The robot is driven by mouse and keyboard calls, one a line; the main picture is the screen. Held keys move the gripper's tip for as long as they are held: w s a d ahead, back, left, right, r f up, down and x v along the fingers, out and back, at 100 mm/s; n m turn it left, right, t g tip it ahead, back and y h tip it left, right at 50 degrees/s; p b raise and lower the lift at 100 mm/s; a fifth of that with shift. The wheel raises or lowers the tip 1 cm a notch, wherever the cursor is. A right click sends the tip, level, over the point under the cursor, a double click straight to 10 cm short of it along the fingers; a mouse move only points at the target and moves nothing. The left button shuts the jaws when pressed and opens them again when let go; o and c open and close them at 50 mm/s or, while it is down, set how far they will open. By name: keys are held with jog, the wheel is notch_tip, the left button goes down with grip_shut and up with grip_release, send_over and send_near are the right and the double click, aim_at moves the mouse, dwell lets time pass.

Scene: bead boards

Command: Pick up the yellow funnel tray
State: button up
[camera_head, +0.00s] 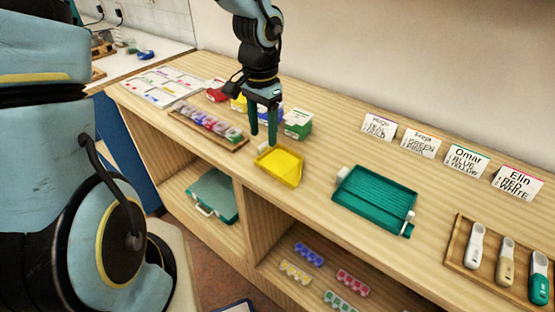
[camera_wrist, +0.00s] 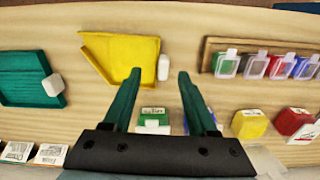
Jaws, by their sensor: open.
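The yellow funnel tray (camera_head: 281,168) lies on the wooden counter, right of the row of lidded bead jars. A small white piece (camera_head: 262,149) is at its back left edge. It also shows in the wrist view (camera_wrist: 122,52), beyond my fingertips, with the white piece (camera_wrist: 163,68) at its right edge. My gripper (camera_head: 263,138) points down with its green fingers apart and nothing between them. In the head view its fingertips appear just behind and left of the tray. In the wrist view my gripper (camera_wrist: 160,75) has its left fingertip close to the tray's near edge; I cannot tell the height.
A teal tray (camera_head: 374,199) lies to the right, with name cards (camera_head: 420,144) behind. A wooden rack of jars (camera_head: 208,128) stands left. A green-and-white box (camera_head: 298,123) and other coloured boxes stand behind my gripper. A scoop tray (camera_head: 497,265) is far right.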

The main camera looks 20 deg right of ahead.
aim_at(264, 145)
jog(key=shift+w+f, duration=0.2)
jog(key=shift+f, duration=1.7)
jog(key=shift+c, duration=0.3)
grip_shut()
